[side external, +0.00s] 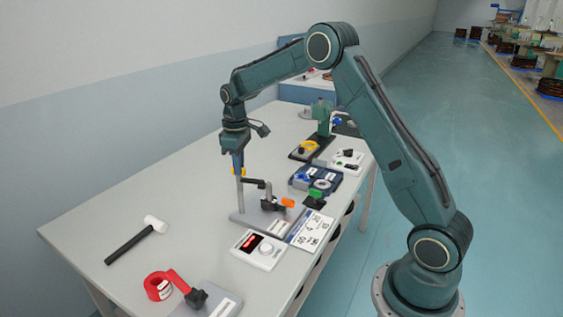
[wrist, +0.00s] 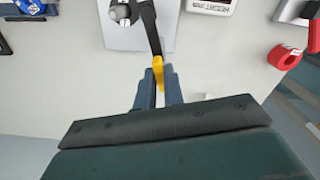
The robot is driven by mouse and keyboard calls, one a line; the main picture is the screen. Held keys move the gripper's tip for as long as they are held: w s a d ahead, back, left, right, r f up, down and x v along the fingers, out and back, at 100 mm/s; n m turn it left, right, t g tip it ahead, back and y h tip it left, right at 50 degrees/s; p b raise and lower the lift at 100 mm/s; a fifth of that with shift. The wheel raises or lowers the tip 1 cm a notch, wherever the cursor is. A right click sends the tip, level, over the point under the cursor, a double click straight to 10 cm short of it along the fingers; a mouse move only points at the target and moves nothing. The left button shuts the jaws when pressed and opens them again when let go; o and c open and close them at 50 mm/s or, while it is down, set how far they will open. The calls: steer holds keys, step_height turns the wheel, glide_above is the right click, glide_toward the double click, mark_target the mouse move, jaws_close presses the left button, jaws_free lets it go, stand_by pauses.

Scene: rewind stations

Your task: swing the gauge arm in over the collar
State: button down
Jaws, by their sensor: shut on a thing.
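My gripper (side external: 238,166) points down over the grey-based station (side external: 247,221) in the middle of the bench. Its blue fingers, also in the wrist view (wrist: 159,78), are closed on a yellow tip (wrist: 161,72). The black gauge arm (wrist: 152,35) runs from that tip toward the top of the wrist view; in the side view a short black bar (side external: 253,182) shows beside a pale upright post. A round grey and black part (wrist: 119,13), perhaps the collar, lies left of the arm in the wrist view. I cannot tell its exact relation to the arm.
A black clamp with an orange handle (side external: 288,202) sits on the station. A white display box (side external: 258,250), printed card (side external: 310,230) and red tape roll (side external: 158,286) are nearer the front. A black-handled mallet (side external: 135,240) lies left. The bench's left back is clear.

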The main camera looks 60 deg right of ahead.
steer(key=n, duration=0.7)
steer(key=shift+w+r, duration=0.1)
stand_by(0.4)
steer(key=c, duration=1.5)
jaws_free()
step_height(320, 180, up, 14)
